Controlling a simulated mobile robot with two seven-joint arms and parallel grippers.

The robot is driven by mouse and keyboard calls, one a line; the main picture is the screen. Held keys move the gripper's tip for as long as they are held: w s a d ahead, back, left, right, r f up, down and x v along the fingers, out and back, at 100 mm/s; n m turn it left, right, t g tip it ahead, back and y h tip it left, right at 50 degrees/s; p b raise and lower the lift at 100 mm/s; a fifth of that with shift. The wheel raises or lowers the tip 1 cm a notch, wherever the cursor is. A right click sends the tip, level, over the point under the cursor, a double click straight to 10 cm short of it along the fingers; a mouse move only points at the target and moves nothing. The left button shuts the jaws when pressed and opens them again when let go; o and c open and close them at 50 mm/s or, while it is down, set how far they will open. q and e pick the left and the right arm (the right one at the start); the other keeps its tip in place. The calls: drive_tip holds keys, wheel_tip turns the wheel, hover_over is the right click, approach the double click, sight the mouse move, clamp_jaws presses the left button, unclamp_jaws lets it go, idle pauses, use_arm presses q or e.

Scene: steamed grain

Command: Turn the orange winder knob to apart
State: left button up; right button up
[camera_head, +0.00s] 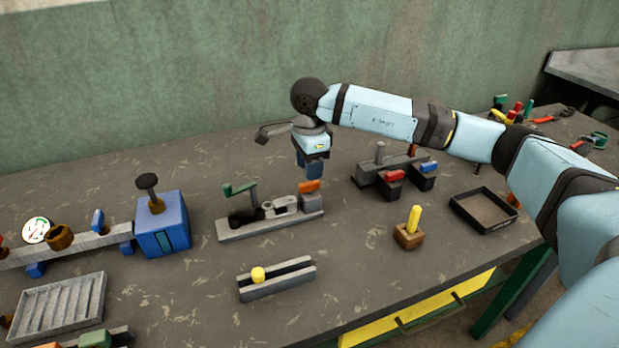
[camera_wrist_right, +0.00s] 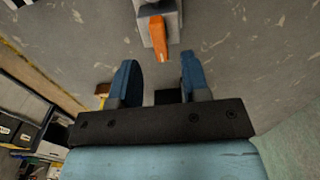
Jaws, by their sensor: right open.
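The orange winder knob (camera_head: 309,185) is a small lever-like piece at the right end of a grey winder block (camera_head: 268,230). The block also carries a green crank (camera_head: 238,188). My right gripper (camera_head: 314,172) points down just behind the orange knob, above the table. In the right wrist view, the gripper (camera_wrist_right: 159,65) has its two blue fingers apart with nothing between them. The orange knob (camera_wrist_right: 158,40) lies just beyond the fingertips, in line with the gap; I cannot tell its exact distance. My left gripper is not in view.
A blue box (camera_head: 163,232) with a black knob stands to the left. A grey stand (camera_head: 382,170) with red and blue parts is at right, near a black tray (camera_head: 484,225). A yellow-pegged wooden block (camera_head: 409,237) and grooved rail (camera_head: 277,283) sit in front.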

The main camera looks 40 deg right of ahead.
sight(310, 183)
wheel_tip(310, 183, up, 9)
idle(0.8)
